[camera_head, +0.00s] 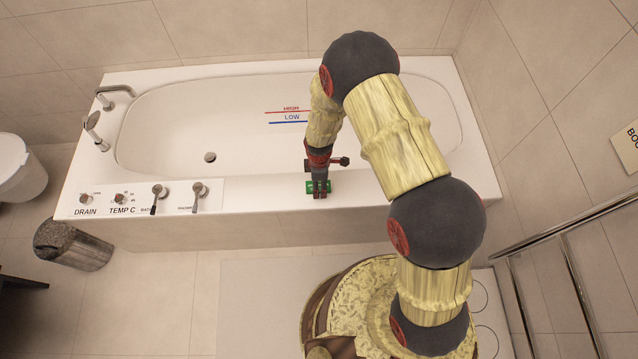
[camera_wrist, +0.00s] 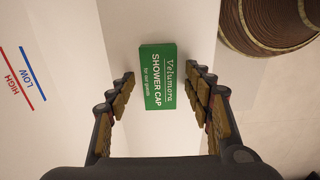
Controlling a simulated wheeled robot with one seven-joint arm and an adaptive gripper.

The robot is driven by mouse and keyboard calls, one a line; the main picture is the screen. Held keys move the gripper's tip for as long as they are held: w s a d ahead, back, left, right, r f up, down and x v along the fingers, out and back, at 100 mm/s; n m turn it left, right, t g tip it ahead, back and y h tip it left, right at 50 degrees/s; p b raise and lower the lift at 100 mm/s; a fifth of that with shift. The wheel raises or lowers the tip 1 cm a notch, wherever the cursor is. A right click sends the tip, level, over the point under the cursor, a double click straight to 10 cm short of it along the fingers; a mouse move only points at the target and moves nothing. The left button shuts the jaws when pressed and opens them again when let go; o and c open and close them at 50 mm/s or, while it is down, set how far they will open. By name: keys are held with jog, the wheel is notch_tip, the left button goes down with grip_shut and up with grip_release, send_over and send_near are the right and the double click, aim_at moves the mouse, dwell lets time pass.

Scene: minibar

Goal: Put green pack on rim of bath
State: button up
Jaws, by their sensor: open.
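The green pack (camera_wrist: 158,92), a small box printed "Velumora SHOWER CAP", lies flat on the white front rim of the bath (camera_head: 258,195). In the wrist view my gripper (camera_wrist: 159,72) is open, with one finger on each side of the pack. Clear space shows between the left finger and the pack; the right fingertip appears very close to its edge. I cannot tell whether it touches.
The bath basin (camera_head: 200,120) lies behind the rim. Taps and lever handles (camera_head: 158,193) stand along the rim's left part. A bin (camera_head: 72,248) is on the floor at left, and a metal rail (camera_head: 560,225) is at right. The rim right of the pack is clear.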

notch_tip(320, 180, up, 12)
jog(key=p, duration=0.4)
jog(key=s+d+r+m+t, duration=0.1)
jog(key=d+r+m, duration=0.25)
jog(key=r, duration=1.05)
jog(key=s+d+r+m+t, duration=0.1)
jog(key=d+r+m+t, duration=0.2)
jog(key=r, duration=1)
jog(key=s+d+r+m, duration=0.4)
jog(key=s+r+m, duration=0.1)
jog(key=s+r, duration=0.3)
jog(key=s+d+r+m+t, duration=0.1)
jog(key=s+d+r+m, duration=0.2)
jog(key=s+r+m, duration=0.3)
jog(key=s+r, duration=0.2)
jog(key=s, duration=0.2)
jog(key=shift+d+t, duration=0.3)
jog(key=shift+d, duration=0.05)
jog(key=shift+c, duration=0.2)
